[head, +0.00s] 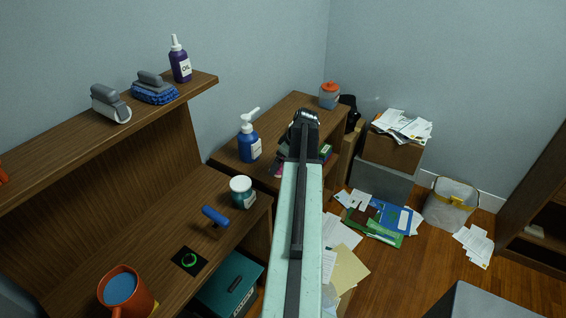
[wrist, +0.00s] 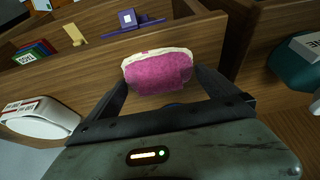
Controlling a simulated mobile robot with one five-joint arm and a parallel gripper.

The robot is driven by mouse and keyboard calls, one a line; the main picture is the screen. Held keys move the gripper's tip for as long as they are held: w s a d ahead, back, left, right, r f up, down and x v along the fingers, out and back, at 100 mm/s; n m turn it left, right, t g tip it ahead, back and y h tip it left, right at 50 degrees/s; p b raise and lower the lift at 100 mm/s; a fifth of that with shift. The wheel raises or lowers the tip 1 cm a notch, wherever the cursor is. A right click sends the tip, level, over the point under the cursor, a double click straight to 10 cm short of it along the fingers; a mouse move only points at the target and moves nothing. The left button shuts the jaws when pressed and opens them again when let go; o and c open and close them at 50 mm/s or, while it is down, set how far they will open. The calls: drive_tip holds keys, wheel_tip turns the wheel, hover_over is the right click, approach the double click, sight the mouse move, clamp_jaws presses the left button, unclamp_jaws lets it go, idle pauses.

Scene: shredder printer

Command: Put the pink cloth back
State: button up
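The pink cloth (wrist: 158,74), a thick pink pad with a pale edge, sits between the fingertips of my gripper (wrist: 160,82) in the wrist view. Both fingers reach its sides and appear closed on it. It is in front of a wooden drawer wall (wrist: 110,65). In the head view my arm hides most of the gripper, and only a small pink patch (head: 278,171) shows left of the arm, beside the far desk.
An open drawer beyond the cloth holds colored books (wrist: 35,53) and a purple item (wrist: 128,20). A blue pump bottle (head: 249,143) and an orange-lidded jar (head: 329,96) stand on the far desk. Papers (head: 345,235) litter the floor.

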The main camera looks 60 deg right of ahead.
drive_tip(key=shift+r, duration=0.1)
drive_tip(key=p+v, duration=1.1)
drive_tip(key=v, duration=0.1)
drive_tip(key=shift+r, duration=0.1)
